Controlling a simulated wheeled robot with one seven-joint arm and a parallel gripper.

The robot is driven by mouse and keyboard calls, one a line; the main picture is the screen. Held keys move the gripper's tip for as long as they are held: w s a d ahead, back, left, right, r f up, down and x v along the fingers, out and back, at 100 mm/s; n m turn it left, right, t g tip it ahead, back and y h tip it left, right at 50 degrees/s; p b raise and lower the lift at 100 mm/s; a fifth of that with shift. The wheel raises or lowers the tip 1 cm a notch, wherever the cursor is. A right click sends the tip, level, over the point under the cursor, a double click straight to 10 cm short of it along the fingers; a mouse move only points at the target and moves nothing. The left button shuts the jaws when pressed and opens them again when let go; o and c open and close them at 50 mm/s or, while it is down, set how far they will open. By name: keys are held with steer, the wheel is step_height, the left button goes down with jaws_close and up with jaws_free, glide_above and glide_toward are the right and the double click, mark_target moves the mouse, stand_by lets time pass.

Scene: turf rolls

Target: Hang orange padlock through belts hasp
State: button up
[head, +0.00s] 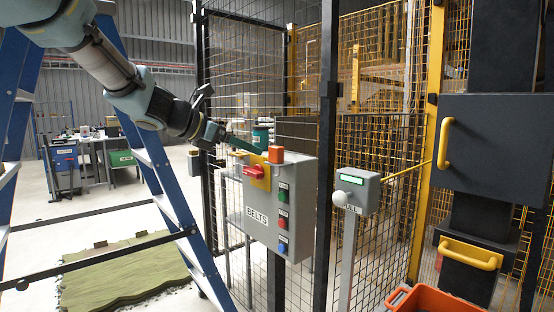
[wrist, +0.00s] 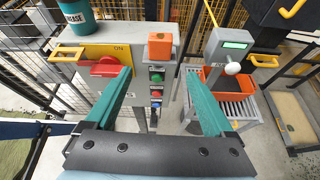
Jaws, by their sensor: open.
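The orange padlock (head: 276,154) sits at the top front edge of the grey BELTS box (head: 297,190). In the wrist view the orange padlock (wrist: 159,47) appears ahead of my fingertips, between their lines; its shackle cannot be made out. My gripper (wrist: 160,75) is open and empty, its teal fingers spread wide and pointing at the box. In the head view my gripper (head: 243,146) is close to the box's upper left. A red switch handle (head: 253,172) is on a yellow plate (head: 262,180) marked ON.
A teal grease can (head: 260,137) stands on the box top behind the padlock. Green, red and blue buttons (head: 283,210) run down the box front. A grey post unit with a green display (head: 352,180) is to the right. A blue ladder (head: 165,190) stands left.

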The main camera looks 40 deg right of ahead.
mark_target(273, 152)
steer(key=shift+n+h, duration=0.3)
steer(key=d, duration=0.3)
steer(key=d+p, duration=0.1)
steer(key=d, duration=0.1)
steer(key=shift+s+f, duration=0.2)
steer(key=shift+s, duration=0.1)
steer(key=shift+w+f+p+x, duration=0.15)
steer(key=shift+p+x, duration=0.5)
steer(key=shift+x, duration=1)
steer(key=shift+w+f+p+x, duration=0.1)
steer(key=shift+p+x, duration=0.5)
steer(key=shift+x, duration=1.05)
steer(key=shift+a, duration=0.15)
steer(key=shift+c, duration=0.4)
jaws_close()
